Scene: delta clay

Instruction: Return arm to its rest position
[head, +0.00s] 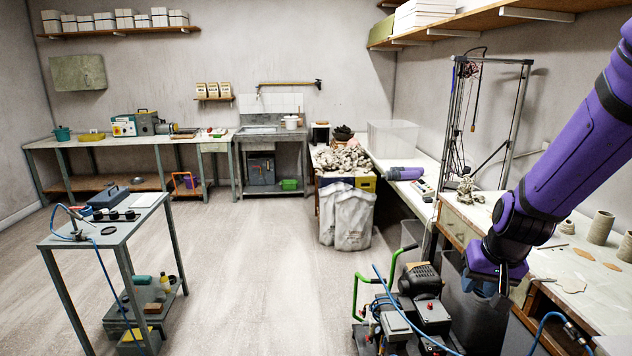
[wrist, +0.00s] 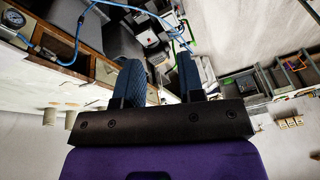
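My purple arm (head: 565,150) reaches in from the upper right of the head view and bends down at a dark joint. My gripper (head: 488,288) hangs at its end, in front of the right-hand workbench and partly hidden by the wrist. In the wrist view, the two blue-padded fingers of my gripper (wrist: 161,75) stand apart with a clear gap and nothing between them.
The right workbench (head: 590,295) with clay pots (head: 600,227) is close to my arm. A compressor (head: 420,285) with green handles stands on the floor below. A small metal table (head: 105,238) is at left. The middle floor (head: 250,270) is clear.

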